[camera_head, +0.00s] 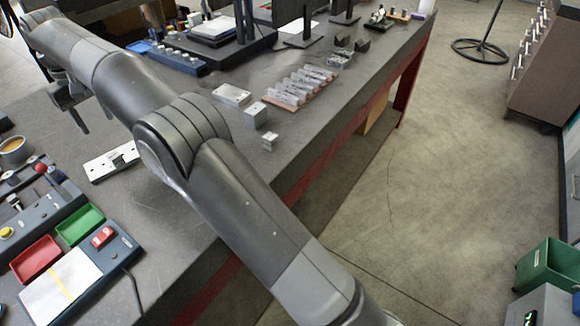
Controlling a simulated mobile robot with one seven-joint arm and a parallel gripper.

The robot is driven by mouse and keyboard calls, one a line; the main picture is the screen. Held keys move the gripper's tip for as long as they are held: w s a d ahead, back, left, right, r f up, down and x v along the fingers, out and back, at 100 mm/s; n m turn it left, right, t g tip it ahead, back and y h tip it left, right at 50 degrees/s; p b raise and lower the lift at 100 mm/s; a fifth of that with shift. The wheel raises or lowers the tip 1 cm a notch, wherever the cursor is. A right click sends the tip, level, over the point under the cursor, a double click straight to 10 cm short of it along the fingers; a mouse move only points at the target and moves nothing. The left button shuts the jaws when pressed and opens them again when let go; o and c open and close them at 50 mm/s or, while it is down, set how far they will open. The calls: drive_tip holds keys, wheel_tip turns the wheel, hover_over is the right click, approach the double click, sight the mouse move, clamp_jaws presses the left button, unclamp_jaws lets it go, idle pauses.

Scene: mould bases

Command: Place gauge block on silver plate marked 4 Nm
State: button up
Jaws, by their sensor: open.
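My gripper (72,112) hangs above the left part of the grey workbench, open, with nothing visible between its fingers. A flat silver plate (99,168) with holes lies on the bench below and to the right of the gripper, partly behind my arm. Another silver plate (232,95) lies beyond my arm. A silver block (257,115) and a smaller silver block (269,142) stand near the bench's front edge, apart from my gripper. I cannot tell which one is the gauge block. No 4 Nm marking is legible.
A reddish board with several upright clear or silver pieces (300,86) stands right of the blocks. Red (36,259) and green (80,224) trays and a control panel are at lower left. Monitor stands occupy the back. Bare bench (150,235) shows left of my arm.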

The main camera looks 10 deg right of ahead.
drive_tip(key=d+r+m+t, duration=0.1)
drive_tip(key=d+r, duration=0.3)
drive_tip(key=d, duration=0.4)
drive_tip(key=d+r+m, duration=0.1)
drive_tip(key=d+r, duration=0.4)
drive_tip(key=d, duration=0.2)
drive_tip(key=s+d+r+m+t+y, duration=0.15)
drive_tip(key=s+d, duration=0.25)
drive_tip(key=d, duration=0.4)
drive_tip(key=s+d+r+m+h, duration=0.1)
drive_tip(key=s+d+r, duration=0.15)
drive_tip(key=d, duration=0.55)
drive_tip(key=s+d+f+m+t, duration=0.1)
drive_tip(key=s+d+f, duration=0.3)
drive_tip(key=s+d, duration=0.2)
drive_tip(key=s+d+f+m+t, duration=0.1)
drive_tip(key=s+d+f+m, duration=0.1)
drive_tip(key=s+d+f, duration=0.3)
drive_tip(key=s+d+f+m+t, duration=0.1)
drive_tip(key=s+d+f, duration=0.3)
drive_tip(key=s+d, duration=0.3)
drive_tip(key=s, duration=0.5)
drive_tip(key=shift+s+d+f, duration=0.15)
drive_tip(key=shift+d, duration=0.15)
